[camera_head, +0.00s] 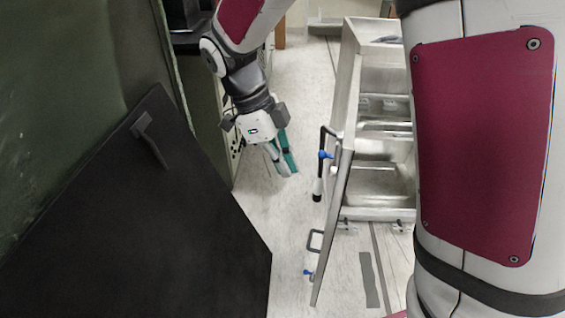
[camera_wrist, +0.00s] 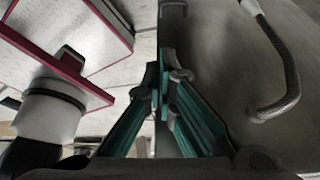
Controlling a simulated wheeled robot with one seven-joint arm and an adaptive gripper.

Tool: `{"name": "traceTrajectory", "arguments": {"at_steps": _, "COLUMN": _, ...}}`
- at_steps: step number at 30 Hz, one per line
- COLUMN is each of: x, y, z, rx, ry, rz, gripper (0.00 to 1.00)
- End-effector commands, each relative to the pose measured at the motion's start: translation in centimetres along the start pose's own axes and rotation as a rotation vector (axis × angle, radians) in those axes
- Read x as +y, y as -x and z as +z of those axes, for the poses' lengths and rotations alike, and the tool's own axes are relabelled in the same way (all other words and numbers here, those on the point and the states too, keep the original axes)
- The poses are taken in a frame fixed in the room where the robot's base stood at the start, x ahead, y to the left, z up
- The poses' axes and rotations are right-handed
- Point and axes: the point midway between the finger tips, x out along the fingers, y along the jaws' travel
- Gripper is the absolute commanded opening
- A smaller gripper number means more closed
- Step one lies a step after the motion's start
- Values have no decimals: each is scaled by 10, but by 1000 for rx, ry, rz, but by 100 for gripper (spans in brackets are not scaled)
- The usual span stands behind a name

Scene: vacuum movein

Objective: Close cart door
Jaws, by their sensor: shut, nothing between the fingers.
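The cart (camera_head: 382,215) is a pale metal frame with inner shelves, right of centre in the head view and partly hidden behind my arm. Its door (camera_head: 334,228) stands open towards the camera, seen nearly edge-on. A black handle (camera_head: 322,165), blue latch pieces and a grey pull bar (camera_head: 312,241) are on its left side. My gripper (camera_head: 287,170) is shut and empty, left of the door and apart from it in that picture. In the wrist view the closed fingers (camera_wrist: 172,72) are in front of a grey panel (camera_wrist: 215,55) with a curved bar, apparently the door; contact cannot be told.
A large black panel (camera_head: 150,225) with a small handle fills the lower left, beside a dark green wall (camera_head: 70,80). A grey cabinet (camera_head: 205,110) stands behind my gripper. Pale floor (camera_head: 285,230) is clear between the black panel and the cart door.

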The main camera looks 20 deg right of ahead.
Motion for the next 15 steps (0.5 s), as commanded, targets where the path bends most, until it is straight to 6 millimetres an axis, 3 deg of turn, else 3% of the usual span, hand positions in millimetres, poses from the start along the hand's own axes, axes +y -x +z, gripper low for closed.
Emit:
{"name": "traceTrajectory", "arguments": {"at_steps": 9, "x": 0, "y": -67, "z": 1, "rx": 2, "ry": 2, "rz": 3, "gripper": 0}}
{"name": "traceTrajectory", "arguments": {"at_steps": 11, "x": 0, "y": -77, "z": 1, "rx": 1, "ry": 2, "rz": 3, "gripper": 0}}
{"name": "traceTrajectory", "arguments": {"at_steps": 15, "x": 0, "y": -83, "z": -19, "rx": -2, "ry": -2, "rz": 1, "gripper": 0}}
